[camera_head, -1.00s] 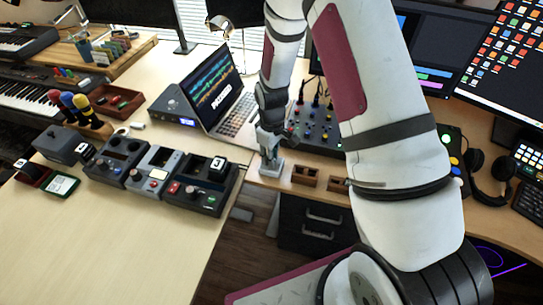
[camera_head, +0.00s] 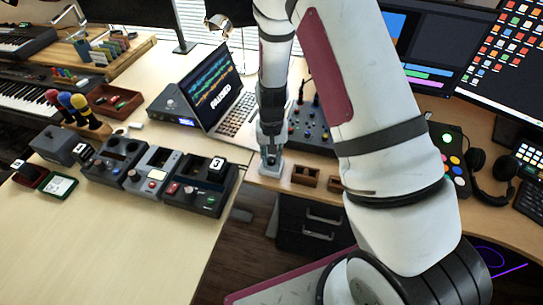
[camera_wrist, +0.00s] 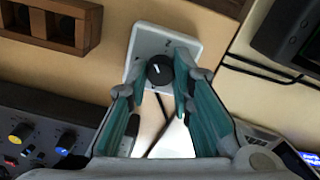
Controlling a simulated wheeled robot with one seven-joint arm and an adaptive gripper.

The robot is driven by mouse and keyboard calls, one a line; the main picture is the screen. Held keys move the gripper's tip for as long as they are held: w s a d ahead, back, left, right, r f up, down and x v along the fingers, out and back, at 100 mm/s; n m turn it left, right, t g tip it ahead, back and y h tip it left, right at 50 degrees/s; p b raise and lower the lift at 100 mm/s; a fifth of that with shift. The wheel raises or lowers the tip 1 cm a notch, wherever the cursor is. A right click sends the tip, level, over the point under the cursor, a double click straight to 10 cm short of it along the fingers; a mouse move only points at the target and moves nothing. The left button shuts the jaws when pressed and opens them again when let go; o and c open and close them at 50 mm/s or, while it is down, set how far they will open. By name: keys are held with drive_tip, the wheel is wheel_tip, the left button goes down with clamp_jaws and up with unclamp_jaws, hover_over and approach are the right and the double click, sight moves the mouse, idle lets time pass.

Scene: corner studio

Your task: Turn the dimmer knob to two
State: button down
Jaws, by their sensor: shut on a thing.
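The dimmer is a light grey plate with a round black knob (camera_wrist: 159,70), seen in the wrist view. A white pointer line on the knob points up and slightly left in that picture. The small marks on the plate (camera_wrist: 146,40) are too blurred to read surely. My gripper (camera_wrist: 160,78) has its teal-padded fingers on either side of the knob, shut on it. In the head view my gripper (camera_head: 270,150) points down onto the grey dimmer plate (camera_head: 269,170) at the desk edge. The knob is hidden there.
Small wooden trays (camera_head: 305,175) stand right of the dimmer. A mixer (camera_head: 311,137) and an open laptop (camera_head: 212,95) stand behind. Several dark control boxes (camera_head: 198,192) line the left table. Headphones (camera_head: 475,165) lie at the right.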

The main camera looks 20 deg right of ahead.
sight(271, 159)
drive_tip(key=m, duration=0.3)
drive_tip(key=shift+a+m, duration=0.1)
drive_tip(key=shift+m, duration=2.1)
drive_tip(key=c, duration=1.4)
unclamp_jaws()
wheel_tip(271, 159, up, 12)
